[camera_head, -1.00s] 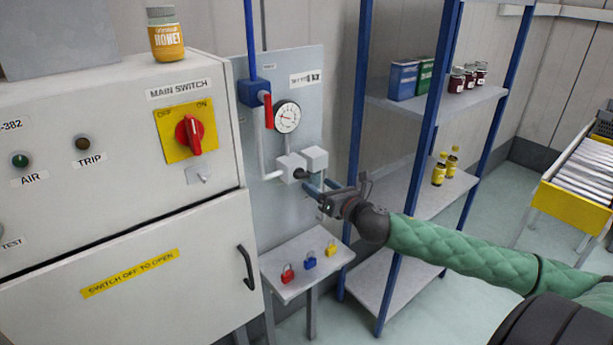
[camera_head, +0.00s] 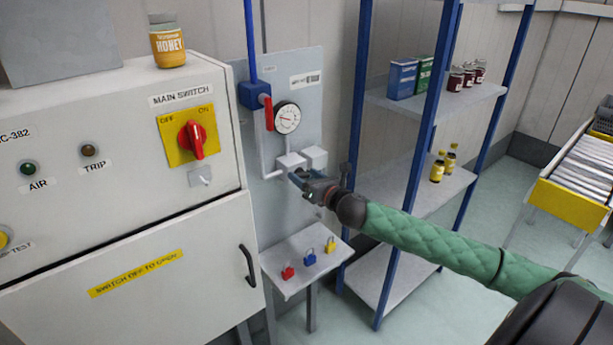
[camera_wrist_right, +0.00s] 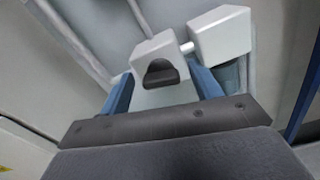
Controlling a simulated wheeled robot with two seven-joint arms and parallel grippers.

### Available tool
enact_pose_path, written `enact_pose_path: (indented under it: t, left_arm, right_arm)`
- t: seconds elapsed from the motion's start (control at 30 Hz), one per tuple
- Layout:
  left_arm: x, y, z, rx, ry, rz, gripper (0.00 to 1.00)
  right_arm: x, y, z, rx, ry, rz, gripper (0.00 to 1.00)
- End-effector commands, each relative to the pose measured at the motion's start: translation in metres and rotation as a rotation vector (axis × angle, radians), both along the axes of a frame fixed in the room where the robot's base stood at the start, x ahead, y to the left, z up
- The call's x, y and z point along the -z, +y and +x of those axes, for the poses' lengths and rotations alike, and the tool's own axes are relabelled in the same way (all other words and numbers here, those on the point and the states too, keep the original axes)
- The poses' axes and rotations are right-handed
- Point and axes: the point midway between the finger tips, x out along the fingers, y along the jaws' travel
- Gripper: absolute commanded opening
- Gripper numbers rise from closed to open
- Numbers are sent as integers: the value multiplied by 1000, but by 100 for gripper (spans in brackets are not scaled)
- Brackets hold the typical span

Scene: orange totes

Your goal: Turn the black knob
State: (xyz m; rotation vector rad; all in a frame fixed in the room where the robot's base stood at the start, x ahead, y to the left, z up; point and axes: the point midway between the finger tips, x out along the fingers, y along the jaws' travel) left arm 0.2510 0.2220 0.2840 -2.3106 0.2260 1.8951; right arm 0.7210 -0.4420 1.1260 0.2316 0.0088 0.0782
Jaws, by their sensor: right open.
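The black knob (camera_wrist_right: 161,71) sits on the front of a white valve block in the right wrist view. In the head view the knob is largely hidden behind my right gripper, below the pressure gauge (camera_head: 287,117). My right gripper (camera_head: 298,177) reaches in from the right at the valve blocks. In the right wrist view its two blue fingers (camera_wrist_right: 163,90) are open, one on each side of the knob, with a gap to it on both sides. My left gripper is not in view.
A red lever (camera_head: 268,113) on a blue valve is above the knob. A small shelf (camera_head: 306,270) with red, blue and yellow padlocks stands below. The white cabinet (camera_head: 110,220) with a red main switch (camera_head: 193,139) is left; a blue-framed rack (camera_head: 425,125) is right.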

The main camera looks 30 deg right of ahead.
Motion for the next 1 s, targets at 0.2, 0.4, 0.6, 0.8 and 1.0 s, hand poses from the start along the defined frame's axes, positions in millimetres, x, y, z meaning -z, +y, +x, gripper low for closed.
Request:
enact_pose_path:
  t: [0.2,0.4,0.6,0.8,1.0]
  left_arm:
    - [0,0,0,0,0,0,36]
    - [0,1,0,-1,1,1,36]
    - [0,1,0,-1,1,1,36]
    - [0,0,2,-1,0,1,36]
    - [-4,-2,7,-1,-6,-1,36]
  right_arm:
    - [0,0,0,0,0,0,60]
    - [0,0,0,0,0,0,20]
    - [0,0,0,0,1,8,19]
    - [1,-1,0,1,6,64,19]
    - [1,-1,0,1,15,191,19]
